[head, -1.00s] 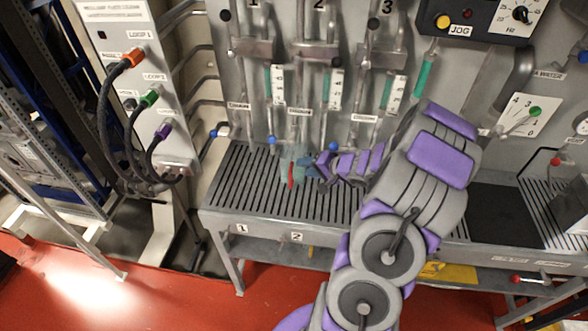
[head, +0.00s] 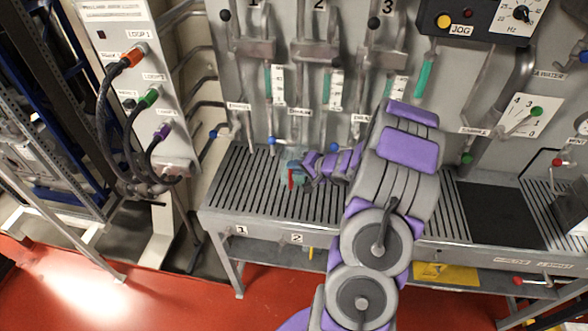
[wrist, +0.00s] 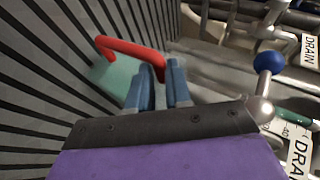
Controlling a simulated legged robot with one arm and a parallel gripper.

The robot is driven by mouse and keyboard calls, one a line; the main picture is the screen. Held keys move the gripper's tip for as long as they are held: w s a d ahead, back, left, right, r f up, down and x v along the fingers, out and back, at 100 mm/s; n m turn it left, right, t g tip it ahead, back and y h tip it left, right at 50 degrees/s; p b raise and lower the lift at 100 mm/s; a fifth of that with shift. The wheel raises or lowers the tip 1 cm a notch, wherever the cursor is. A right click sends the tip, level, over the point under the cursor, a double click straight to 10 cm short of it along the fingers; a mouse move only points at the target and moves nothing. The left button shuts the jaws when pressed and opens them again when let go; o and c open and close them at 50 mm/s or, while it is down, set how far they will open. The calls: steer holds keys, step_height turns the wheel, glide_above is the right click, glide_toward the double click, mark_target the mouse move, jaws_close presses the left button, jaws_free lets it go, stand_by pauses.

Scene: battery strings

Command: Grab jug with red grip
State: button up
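The jug (wrist: 118,76) is pale green and see-through, with a curved red grip (wrist: 130,48). In the head view the red grip (head: 291,180) shows over the slatted bench, left of my arm. My gripper (wrist: 160,70) has blue fingers, one on each side of the lower end of the red grip. The fingers are close together, with the grip filling the narrow gap between their tips. They look shut on it. In the head view my gripper (head: 294,168) hides part of the jug. I cannot tell whether the jug rests on the slats.
The slatted bench (head: 232,190) runs along the panel. Pipes, level gauges and valves with coloured knobs stand behind it. In the wrist view a blue knob (wrist: 270,63) is close on the right. Cables (head: 118,120) hang at the left. The slats left of the jug are clear.

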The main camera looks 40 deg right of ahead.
jaws_close()
stand_by(1.0)
